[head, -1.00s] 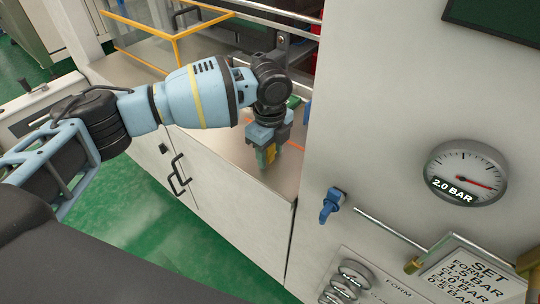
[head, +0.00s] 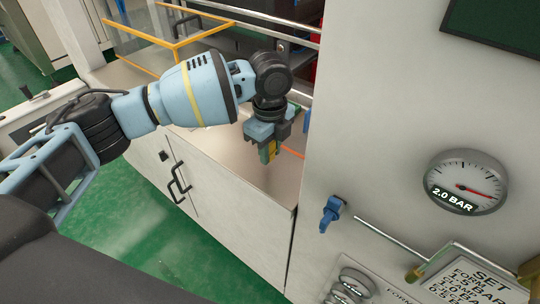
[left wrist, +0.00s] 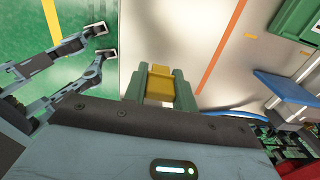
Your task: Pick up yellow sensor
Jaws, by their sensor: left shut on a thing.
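The yellow sensor (left wrist: 161,85) is a small yellow block, seen in the left wrist view between the two green fingers of my left gripper (left wrist: 161,88). A sliver of the sensor (head: 272,147) also shows in the head view, at the fingers. My left gripper (head: 268,152) is shut on it, pointing down over the cabinet's worktop. I cannot tell exactly how far it is above the surface. My right gripper is not in view.
The grey worktop (head: 215,150) has orange lines on it. A yellow-framed guard (head: 175,45) stands behind. A machine panel with a pressure gauge (head: 466,181) and a blue valve (head: 331,209) rises close on the right. A green part (left wrist: 297,18) and a blue-topped part (left wrist: 285,86) lie nearby.

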